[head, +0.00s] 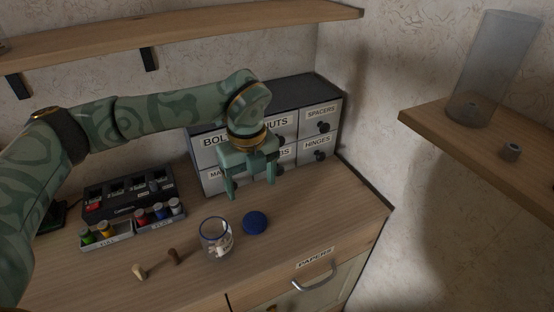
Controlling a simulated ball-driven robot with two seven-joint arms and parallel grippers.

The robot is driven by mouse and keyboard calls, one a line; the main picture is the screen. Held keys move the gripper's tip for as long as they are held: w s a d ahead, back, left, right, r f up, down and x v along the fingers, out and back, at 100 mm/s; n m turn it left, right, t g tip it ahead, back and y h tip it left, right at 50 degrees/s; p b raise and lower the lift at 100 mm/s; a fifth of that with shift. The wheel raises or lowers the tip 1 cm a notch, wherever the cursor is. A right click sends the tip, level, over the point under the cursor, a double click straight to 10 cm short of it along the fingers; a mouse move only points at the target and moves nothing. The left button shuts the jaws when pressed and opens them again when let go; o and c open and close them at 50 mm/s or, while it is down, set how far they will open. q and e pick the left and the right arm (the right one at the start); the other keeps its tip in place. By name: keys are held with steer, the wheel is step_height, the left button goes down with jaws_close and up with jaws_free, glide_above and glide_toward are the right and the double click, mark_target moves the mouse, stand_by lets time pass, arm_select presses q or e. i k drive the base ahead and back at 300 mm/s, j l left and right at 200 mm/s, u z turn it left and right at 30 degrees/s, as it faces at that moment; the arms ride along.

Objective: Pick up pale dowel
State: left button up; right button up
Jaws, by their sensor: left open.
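A pale dowel (139,272), a short peg with a wider head, lies on the wooden counter (330,222) at the lower left. A darker brown dowel (173,257) lies just to its right. My left gripper (250,186) hangs in front of the drawer cabinet with its fingers pointing down. It is open, with nothing between its fingers. It is above, behind and to the right of the pale dowel, well apart from it. My right gripper is out of view.
A glass jar (216,246) with small pieces inside and a round blue lid (255,223) stand right of the dowels. A black charger (125,198) and trays of coloured batteries (107,236) are behind them. The labelled drawer cabinet (309,128) stands at the back. Counter in front of the cabinet's right end is clear.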

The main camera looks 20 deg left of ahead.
mark_target(136, 268)
steer(key=k, duration=1)
